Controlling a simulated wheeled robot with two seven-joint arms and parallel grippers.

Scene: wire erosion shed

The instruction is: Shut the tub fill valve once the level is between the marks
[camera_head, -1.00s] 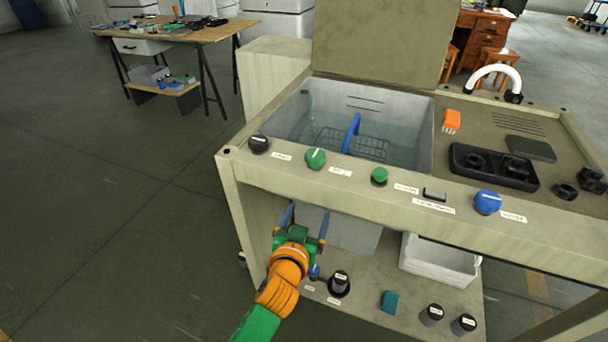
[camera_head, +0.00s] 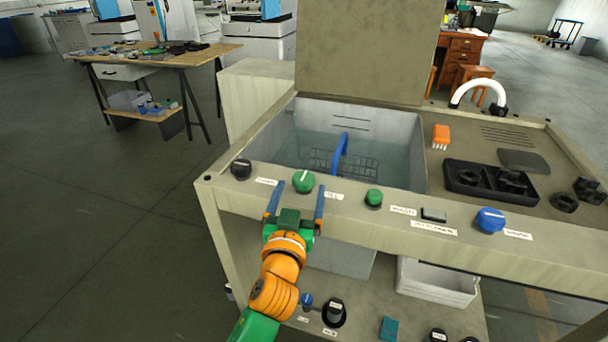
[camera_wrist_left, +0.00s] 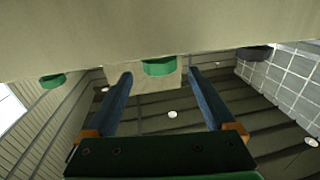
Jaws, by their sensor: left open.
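The tub (camera_head: 392,122) is set into the bench top, with clear water (camera_head: 395,165) and a wire basket in it. Dark lines show on its back wall, above the water surface as far as I can tell. A row of controls sits along the front rail; the labels are too small to read. My left gripper (camera_head: 295,203) is open just below the larger green knob (camera_head: 303,182), fingers pointing up on either side. In the left wrist view this knob (camera_wrist_left: 160,67) shows between the fingertips, not gripped. My right gripper is out of view.
On the rail are a black knob (camera_head: 241,169), a smaller green knob (camera_head: 374,198), a black button (camera_head: 433,215) and a blue knob (camera_head: 490,220). A white bin (camera_head: 437,280) and black knobs sit on the lower shelf. A raised lid (camera_head: 368,50) stands behind the tub.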

